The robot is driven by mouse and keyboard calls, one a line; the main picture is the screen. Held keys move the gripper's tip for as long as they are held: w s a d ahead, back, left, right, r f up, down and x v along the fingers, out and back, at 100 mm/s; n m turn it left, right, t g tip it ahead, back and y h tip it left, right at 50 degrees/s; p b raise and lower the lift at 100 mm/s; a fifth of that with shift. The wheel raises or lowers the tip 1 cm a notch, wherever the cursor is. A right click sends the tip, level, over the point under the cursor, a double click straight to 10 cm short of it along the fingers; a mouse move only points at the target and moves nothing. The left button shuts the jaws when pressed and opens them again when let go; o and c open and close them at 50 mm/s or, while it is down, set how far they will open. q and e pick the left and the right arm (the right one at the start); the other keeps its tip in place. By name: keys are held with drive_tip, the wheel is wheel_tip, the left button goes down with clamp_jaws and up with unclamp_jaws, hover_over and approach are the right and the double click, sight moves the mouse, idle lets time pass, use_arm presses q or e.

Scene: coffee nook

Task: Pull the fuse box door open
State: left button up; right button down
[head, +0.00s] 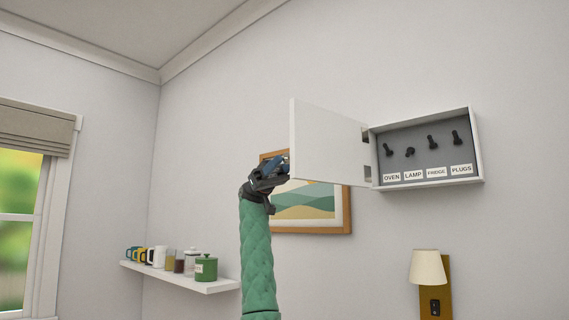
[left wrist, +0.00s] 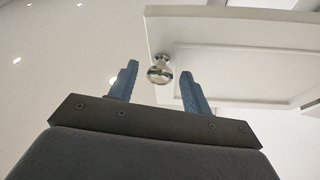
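The white fuse box door (head: 325,142) stands wide open, swung out to the left on its hinges. The fuse box (head: 478,148) on the wall shows several black switches above labels OVEN, LAMP, FRIDGE and PLUGS. My left gripper (head: 280,164) is at the door's free edge, partly hidden by the door. In the left wrist view my left gripper (left wrist: 158,88) is open, its two blue fingers apart on either side of a round metal knob (left wrist: 160,73), with gaps to it. The knob is on the door (left wrist: 235,72). My right gripper is not in view.
A framed picture (head: 338,222) hangs on the wall behind the door and my left arm. A shelf (head: 215,285) with mugs and jars is at the lower left. A wall lamp (head: 427,267) is below the box. The space before the box is clear.

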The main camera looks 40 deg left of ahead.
use_arm(q)
drive_tip(key=shift+w+a+f, duration=0.15)
drive_tip(key=shift+a+f, duration=0.05)
drive_tip(key=shift+a, duration=0.25)
drive_tip(key=b+v, duration=0.2)
drive_tip(key=v, duration=0.4)
drive_tip(key=shift+w+a, duration=0.15)
drive_tip(key=shift+a, duration=0.2)
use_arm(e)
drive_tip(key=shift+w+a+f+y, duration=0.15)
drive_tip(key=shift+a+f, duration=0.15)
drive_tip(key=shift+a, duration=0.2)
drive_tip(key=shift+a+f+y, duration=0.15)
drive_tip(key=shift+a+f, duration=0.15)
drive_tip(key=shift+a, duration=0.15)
use_arm(q)
drive_tip(key=shift+f, duration=0.15)
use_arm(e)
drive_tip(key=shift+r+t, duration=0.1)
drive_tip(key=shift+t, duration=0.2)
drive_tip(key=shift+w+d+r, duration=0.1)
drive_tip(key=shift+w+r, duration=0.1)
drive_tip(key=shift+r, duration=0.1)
